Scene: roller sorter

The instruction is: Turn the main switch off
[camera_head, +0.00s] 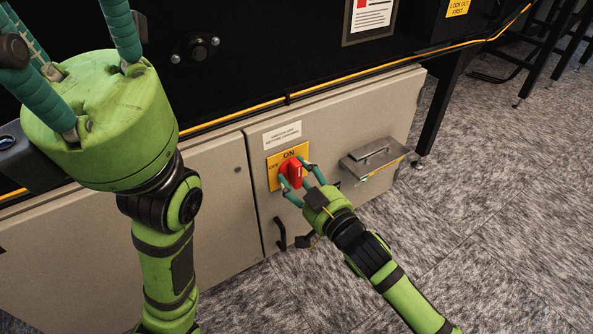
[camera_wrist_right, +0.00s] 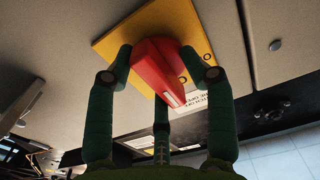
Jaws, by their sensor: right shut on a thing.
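The main switch (camera_head: 295,172) is a red rotary handle on a yellow plate (camera_head: 274,178) marked ON at the top and OFF at the left. It sits on the front of a grey cabinet. The handle stands roughly upright, towards ON. My right gripper (camera_head: 294,177) has its teal fingers around the handle. In the right wrist view the red handle (camera_wrist_right: 157,68) is between the fingers, with the yellow plate (camera_wrist_right: 190,27) behind it. My left gripper (camera_head: 75,65) is large in the upper left, close to the head camera and away from the switch; its fingertips are out of frame.
The grey cabinet (camera_head: 215,190) has a black door handle (camera_head: 280,234) below the switch and a metal box (camera_head: 374,159) on its right. A yellow cable (camera_head: 345,78) runs along its top edge. Carpeted floor (camera_head: 480,210) is clear at the right.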

